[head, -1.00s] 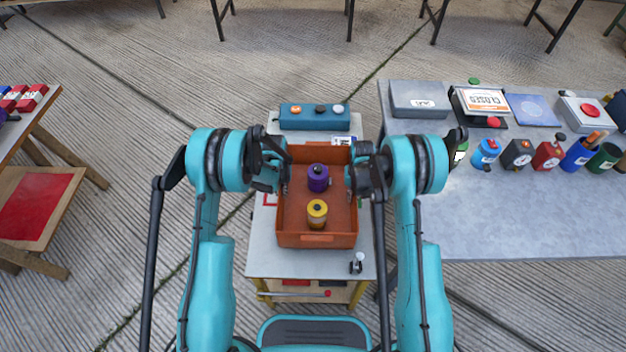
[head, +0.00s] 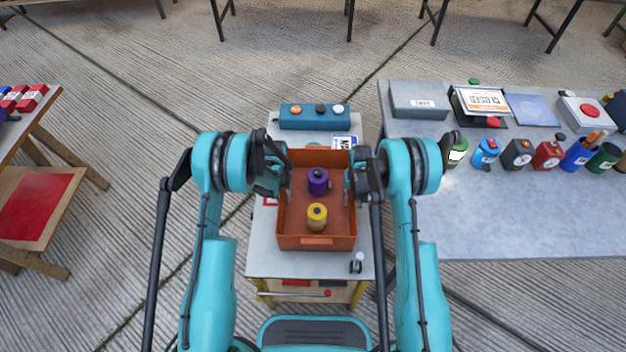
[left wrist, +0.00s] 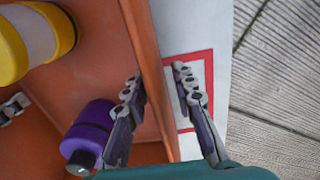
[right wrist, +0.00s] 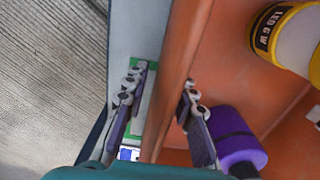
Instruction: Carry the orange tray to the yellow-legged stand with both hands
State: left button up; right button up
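The orange tray (head: 318,241) rests on a small white-topped stand (head: 262,255) whose yellow frame shows below the top. My left gripper (head: 286,180) is at the tray's left wall. In the left wrist view its open fingers (left wrist: 160,95) straddle the wall, with a gap on the outer side. My right gripper (head: 350,180) is at the right wall. In the right wrist view its open fingers (right wrist: 158,100) straddle that wall, also with a gap outside.
A blue box (head: 311,116) with buttons stands behind the tray. A small white-topped item (head: 357,262) is near the stand's front right corner. A long grey table (head: 520,215) with several canisters and devices is on the right. A wooden table (head: 22,140) stands at left.

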pick_arm(q)
jog(key=shift+r, duration=0.1)
notch_tip(320, 180, up, 12)
jog(key=shift+f, duration=0.2)
jog(key=shift+r, duration=0.1)
pick_arm(e)
notch_tip(320, 180, up, 12)
jog(key=shift+r, duration=0.1)
dwell(0.4)
